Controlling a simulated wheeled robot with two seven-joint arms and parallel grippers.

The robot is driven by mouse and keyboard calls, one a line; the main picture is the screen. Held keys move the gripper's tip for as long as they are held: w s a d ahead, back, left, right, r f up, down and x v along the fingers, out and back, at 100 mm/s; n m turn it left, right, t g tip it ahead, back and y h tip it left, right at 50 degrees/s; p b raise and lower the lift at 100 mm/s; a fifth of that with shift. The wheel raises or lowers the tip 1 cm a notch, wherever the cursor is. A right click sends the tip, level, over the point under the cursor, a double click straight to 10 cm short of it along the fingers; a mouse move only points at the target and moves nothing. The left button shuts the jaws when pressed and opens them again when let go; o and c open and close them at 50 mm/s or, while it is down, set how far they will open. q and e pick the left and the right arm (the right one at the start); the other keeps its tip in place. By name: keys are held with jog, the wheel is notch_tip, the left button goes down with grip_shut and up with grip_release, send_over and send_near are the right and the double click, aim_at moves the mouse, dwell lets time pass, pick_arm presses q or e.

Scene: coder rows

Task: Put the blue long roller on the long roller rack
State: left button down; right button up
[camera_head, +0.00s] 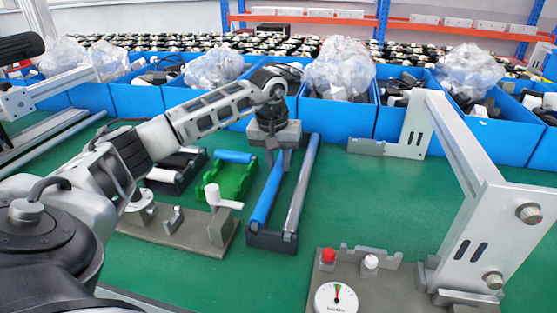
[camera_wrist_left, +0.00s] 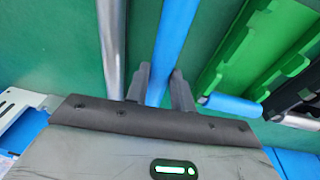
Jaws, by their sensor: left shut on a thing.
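The blue long roller (camera_head: 264,200) lies lengthwise in the middle of the head view, beside a silver long roller on its right. Its near end is at the dark long roller rack (camera_head: 271,241); I cannot tell whether it rests in the slot or just above it. My left gripper (camera_head: 279,160) is shut on the blue long roller towards its far end. In the left wrist view the roller (camera_wrist_left: 173,40) passes between the two dark fingers (camera_wrist_left: 161,88). The rack's far end is hidden behind the gripper. My right gripper is not in view.
The silver long roller (camera_head: 301,185) runs along the rack's right side. Left are a green rack (camera_head: 231,184) with a short blue roller (camera_head: 236,157), a dark rack and a crank fixture (camera_head: 218,228). A gauge fixture (camera_head: 375,290) stands front right. Blue bins (camera_head: 405,130) line the back.

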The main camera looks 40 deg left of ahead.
pick_arm(q)
jog(key=shift+f, duration=0.35)
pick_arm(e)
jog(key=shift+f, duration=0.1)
pick_arm(q)
jog(key=shift+f, duration=0.15)
jog(key=c, duration=1.1)
grip_release()
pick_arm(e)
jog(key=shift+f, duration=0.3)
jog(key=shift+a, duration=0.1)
pick_arm(q)
jog(key=shift+r, duration=0.95)
jog(key=s+r, duration=0.1)
jog(key=r, duration=0.8)
jog(key=s+r, duration=0.1)
jog(key=r, duration=0.4)
jog(key=shift+s+d, duration=0.1)
jog(key=shift+s, duration=0.2)
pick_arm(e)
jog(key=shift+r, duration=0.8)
